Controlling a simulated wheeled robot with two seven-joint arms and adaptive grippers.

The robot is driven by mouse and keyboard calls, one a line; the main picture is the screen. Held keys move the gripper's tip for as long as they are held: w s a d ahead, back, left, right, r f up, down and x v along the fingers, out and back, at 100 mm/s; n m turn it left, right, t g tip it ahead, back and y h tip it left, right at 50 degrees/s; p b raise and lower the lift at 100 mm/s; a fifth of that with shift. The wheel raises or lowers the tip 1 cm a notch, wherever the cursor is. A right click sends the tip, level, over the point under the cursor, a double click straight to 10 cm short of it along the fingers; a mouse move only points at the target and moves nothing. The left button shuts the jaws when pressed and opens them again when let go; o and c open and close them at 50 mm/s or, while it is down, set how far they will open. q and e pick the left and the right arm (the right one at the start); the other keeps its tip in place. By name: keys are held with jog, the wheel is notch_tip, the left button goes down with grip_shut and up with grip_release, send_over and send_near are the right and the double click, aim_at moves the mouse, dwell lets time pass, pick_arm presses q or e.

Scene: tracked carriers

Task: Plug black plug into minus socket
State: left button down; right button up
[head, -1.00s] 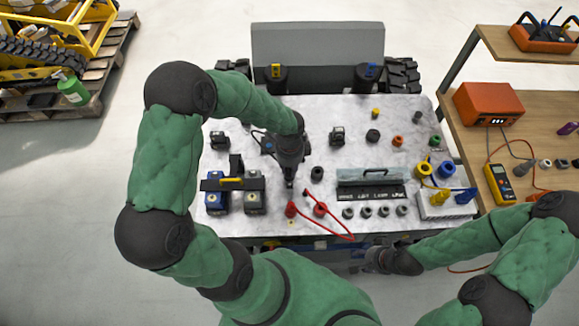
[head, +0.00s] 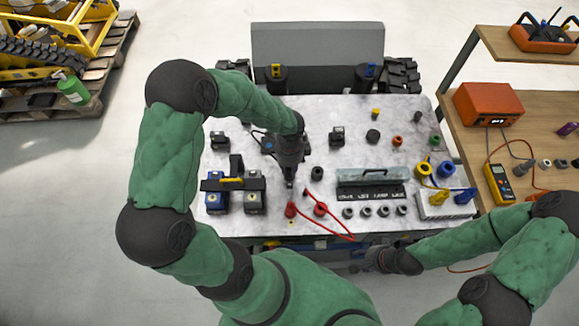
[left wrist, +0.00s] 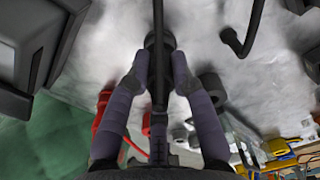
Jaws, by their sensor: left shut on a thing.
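My left gripper (head: 290,183) points down over the left front part of the white board. In the left wrist view its fingertips (left wrist: 160,62) are shut on a black plug (left wrist: 158,40), whose dark cable runs down the middle of the picture. A black round socket-like part (head: 317,173) stands just right of the gripper in the head view; a dark ring-shaped part (left wrist: 212,88) shows beside the fingers in the wrist view. I cannot read which is the minus socket. My right gripper (head: 378,259) is low near the board's front edge; its fingers are unclear.
Red plugs (head: 320,210) with a red cable stand just in front of the left gripper. A clear-lidded panel (head: 372,177) and several grey round parts (head: 384,212) are to the right. Free board lies behind.

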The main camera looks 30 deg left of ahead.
pick_arm(q)
jog(key=shift+f, duration=0.3)
jog(key=c, duration=1)
grip_release()
notch_tip(320, 180, up, 12)
jog(key=shift+r, duration=0.1)
